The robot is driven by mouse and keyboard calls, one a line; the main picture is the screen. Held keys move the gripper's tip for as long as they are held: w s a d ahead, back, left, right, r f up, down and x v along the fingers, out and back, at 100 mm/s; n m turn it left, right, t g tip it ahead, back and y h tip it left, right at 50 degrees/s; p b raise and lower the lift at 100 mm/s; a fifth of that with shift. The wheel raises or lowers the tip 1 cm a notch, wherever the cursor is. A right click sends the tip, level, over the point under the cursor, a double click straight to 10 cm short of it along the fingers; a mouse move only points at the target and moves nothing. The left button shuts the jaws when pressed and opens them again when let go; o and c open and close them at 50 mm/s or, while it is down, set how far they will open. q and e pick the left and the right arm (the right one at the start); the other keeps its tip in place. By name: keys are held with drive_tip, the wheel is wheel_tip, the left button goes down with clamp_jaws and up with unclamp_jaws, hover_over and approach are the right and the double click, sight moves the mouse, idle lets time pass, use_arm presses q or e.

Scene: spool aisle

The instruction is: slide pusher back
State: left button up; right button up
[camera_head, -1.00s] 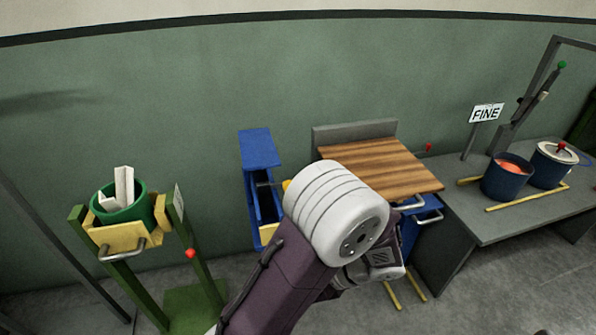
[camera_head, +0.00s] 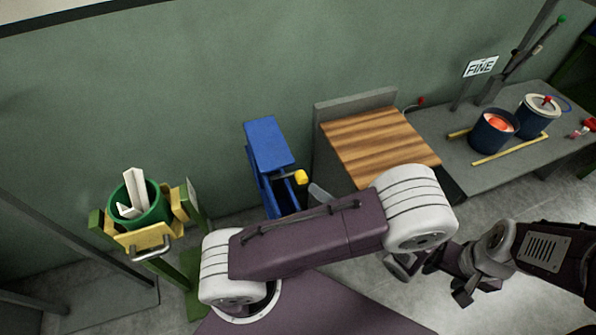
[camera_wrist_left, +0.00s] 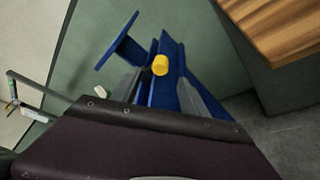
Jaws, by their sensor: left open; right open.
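The blue trough unit (camera_head: 266,143) stands against the wall left of the wooden-topped bench. A yellow knob (camera_head: 301,177) sticks out from its side on a short dark rod, seemingly the pusher's handle. In the left wrist view the yellow knob (camera_wrist_left: 160,65) shows over the blue channel. The open fingers of my left gripper (camera_wrist_left: 158,92) lie either side of and below it in the picture; contact cannot be told. In the head view one grey finger of my left gripper (camera_head: 318,193) shows near the knob; the rest is hidden by my arm. My right gripper (camera_head: 462,288) is open, low at right, away from the trough.
A bench with a wooden top (camera_head: 375,145) stands just right of the trough. A green bucket (camera_head: 150,208) sits on a yellow holder at left. A grey table (camera_head: 490,180) with a dark pot (camera_head: 488,138) and a FINE sign (camera_head: 481,66) is at right.

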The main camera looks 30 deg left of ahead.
sight(304, 181)
use_arm(q)
drive_tip(key=x, duration=0.9)
drive_tip(key=shift+s, duration=0.1)
drive_tip(key=shift+c, duration=0.3)
drive_tip(key=shift+f, duration=0.1)
drive_tip(key=c, duration=0.5)
drive_tip(key=shift+d, duration=0.1)
clamp_jaws()
